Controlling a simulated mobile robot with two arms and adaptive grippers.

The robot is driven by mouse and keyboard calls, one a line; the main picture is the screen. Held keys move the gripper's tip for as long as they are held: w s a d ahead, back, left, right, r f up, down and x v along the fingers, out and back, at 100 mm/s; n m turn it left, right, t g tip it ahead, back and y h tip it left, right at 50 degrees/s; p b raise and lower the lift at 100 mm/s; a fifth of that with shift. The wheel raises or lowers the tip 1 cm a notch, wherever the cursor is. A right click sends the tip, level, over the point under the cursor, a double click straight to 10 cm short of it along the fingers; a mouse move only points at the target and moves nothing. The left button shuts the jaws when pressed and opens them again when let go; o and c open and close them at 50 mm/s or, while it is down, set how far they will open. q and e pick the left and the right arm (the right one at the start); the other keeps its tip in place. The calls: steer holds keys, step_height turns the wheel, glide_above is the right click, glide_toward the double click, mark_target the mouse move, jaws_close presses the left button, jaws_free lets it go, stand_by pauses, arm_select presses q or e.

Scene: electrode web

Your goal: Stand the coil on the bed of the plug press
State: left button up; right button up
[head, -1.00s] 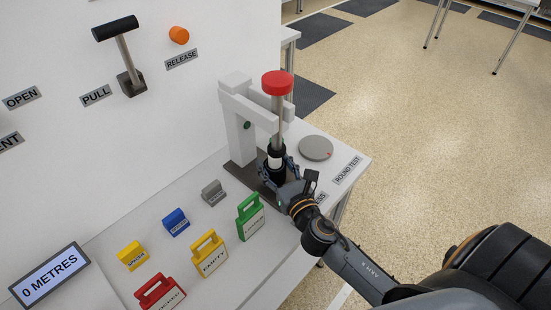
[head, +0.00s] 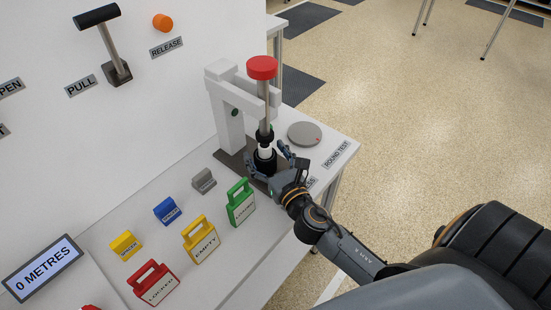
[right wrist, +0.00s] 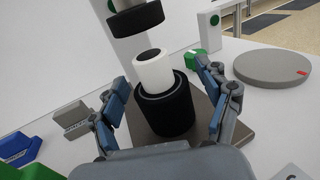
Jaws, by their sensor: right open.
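The coil (head: 265,163) is a black roll with a white core. It stands upright on the grey bed (head: 229,160) of the white plug press (head: 232,122), under the black ram head (head: 264,137). In the right wrist view the coil (right wrist: 164,111) stands on the bed plate (right wrist: 138,122), with the ram head (right wrist: 135,20) above its white core and a gap between them. My right gripper (head: 268,166) is open. In the right wrist view its fingers (right wrist: 165,95) are spread on either side of the coil, apart from it. My left gripper is not in view.
A round grey plate (head: 304,134) lies right of the press. Yellow, blue and grey blocks and red, yellow and green tags (head: 240,204) stand on the bench in front. A lever (head: 112,55) and orange button (head: 162,22) are on the wall panel.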

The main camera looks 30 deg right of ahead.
steer(key=s+b, duration=0.1)
steer(key=s, duration=0.2)
steer(key=s+b, duration=0.1)
steer(key=s, duration=0.3)
steer(key=s+b, duration=0.1)
steer(key=s, duration=0.2)
steer(key=shift+s+a+f, duration=0.2)
steer(key=shift+a, duration=0.1)
steer(key=shift+s+r, duration=0.15)
steer(key=shift+s, duration=0.6)
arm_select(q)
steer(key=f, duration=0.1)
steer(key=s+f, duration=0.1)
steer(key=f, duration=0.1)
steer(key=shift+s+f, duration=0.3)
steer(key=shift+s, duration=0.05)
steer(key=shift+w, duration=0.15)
arm_select(e)
steer(key=shift+s, duration=0.1)
